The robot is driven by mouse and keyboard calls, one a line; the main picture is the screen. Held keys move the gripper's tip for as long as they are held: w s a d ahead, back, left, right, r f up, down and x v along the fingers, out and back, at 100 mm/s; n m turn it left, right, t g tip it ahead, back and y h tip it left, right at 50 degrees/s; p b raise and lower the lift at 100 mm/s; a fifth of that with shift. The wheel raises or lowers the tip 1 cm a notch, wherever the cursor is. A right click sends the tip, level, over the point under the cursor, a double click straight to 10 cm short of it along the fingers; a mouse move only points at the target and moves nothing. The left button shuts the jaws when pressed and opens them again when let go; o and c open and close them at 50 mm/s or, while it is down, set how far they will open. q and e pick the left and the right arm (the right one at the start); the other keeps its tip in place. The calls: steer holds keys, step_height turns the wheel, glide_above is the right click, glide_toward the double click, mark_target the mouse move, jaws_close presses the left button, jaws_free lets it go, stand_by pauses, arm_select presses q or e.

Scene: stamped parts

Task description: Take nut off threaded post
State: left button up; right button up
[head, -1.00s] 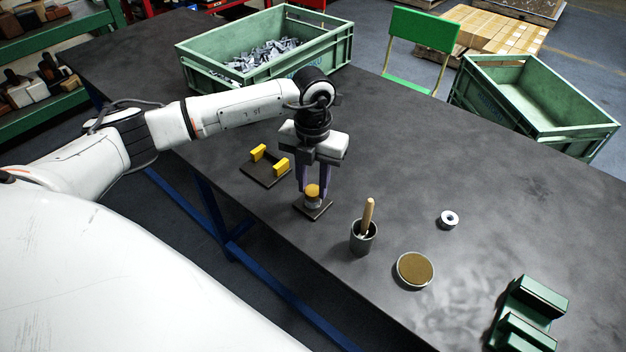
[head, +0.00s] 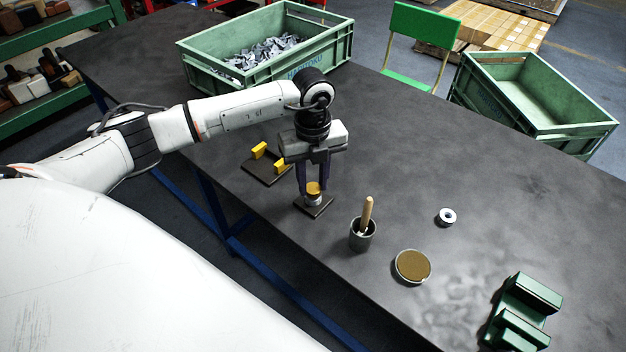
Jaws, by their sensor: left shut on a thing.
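The nut (head: 313,188), a brass-yellow piece, sits at the top of a short grey post (head: 314,200). The post stands upright on a small dark square base plate (head: 317,210) near the table's front edge. My left gripper (head: 314,187) points straight down over it and is shut on the nut, one finger on each side. The fingers hide part of the nut, and the thread is too small to make out. My right gripper is not in view.
A dark plate with two yellow blocks (head: 259,150) lies just left of the gripper. To the right are a grey cup with a wooden handle (head: 362,238), a round brown-topped dish (head: 412,266), a metal ring (head: 446,216) and a green fixture (head: 522,310). Green crates (head: 205,70) stand behind.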

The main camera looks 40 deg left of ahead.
mark_target(313, 188)
arm_select(q)
steer(key=n, duration=0.8)
steer(key=o, duration=1.1)
steer(key=shift+r, duration=0.1)
step_height(313, 188, up, 10)
steer(key=shift+r+b, duration=0.1)
steer(key=shift+b, duration=0.45)
